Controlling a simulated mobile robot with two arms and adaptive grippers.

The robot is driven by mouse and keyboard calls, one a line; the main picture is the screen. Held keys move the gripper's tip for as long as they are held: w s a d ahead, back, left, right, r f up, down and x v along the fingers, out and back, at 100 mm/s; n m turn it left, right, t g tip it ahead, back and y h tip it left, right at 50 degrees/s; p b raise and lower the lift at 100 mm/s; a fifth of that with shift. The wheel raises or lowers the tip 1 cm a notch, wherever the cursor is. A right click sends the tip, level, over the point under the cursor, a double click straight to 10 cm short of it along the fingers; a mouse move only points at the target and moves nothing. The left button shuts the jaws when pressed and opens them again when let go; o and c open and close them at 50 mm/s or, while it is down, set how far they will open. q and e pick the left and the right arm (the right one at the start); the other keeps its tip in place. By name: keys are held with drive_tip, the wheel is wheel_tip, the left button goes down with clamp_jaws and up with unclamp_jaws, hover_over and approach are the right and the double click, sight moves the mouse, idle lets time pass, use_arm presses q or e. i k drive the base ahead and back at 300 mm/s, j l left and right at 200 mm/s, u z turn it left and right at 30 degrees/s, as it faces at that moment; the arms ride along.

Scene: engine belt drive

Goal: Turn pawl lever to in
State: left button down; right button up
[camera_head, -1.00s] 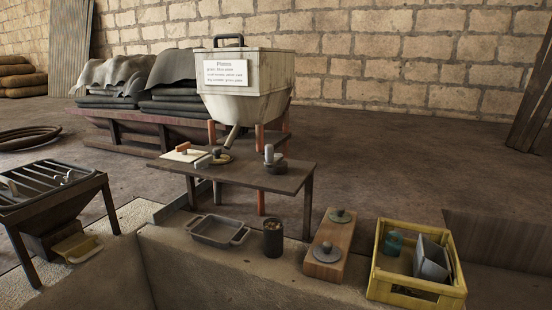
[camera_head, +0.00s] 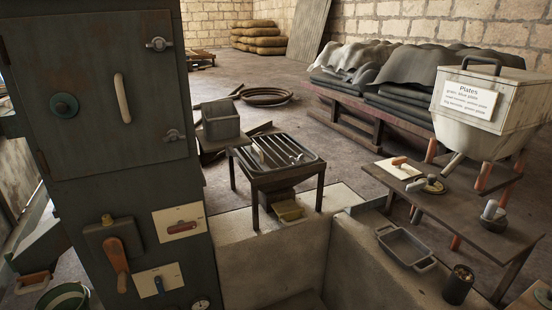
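No lever carries a readable name, so I cannot tell which one is the pawl lever. On the front of the dark green cabinet (camera_head: 98,85) at the left, a red lever (camera_head: 182,227) lies nearly level on a white plate. Below it, a blue lever (camera_head: 159,285) stands roughly upright on another white plate. An orange crank handle (camera_head: 117,263) hangs down from a box to their left. On the low table at the right, an orange-handled lever (camera_head: 400,161) lies on a pale plate. Neither of my grippers shows.
A barred grate stand (camera_head: 280,181) is right of the cabinet. A concrete ledge (camera_head: 372,262) with a grey tray (camera_head: 405,248) and a dark can (camera_head: 458,284) runs along the front right. A hopper (camera_head: 490,140) stands behind the low table (camera_head: 500,241). A green bucket (camera_head: 64,298) is at lower left.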

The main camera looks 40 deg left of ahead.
sight(182, 227)
drive_tip(key=u, duration=2.05)
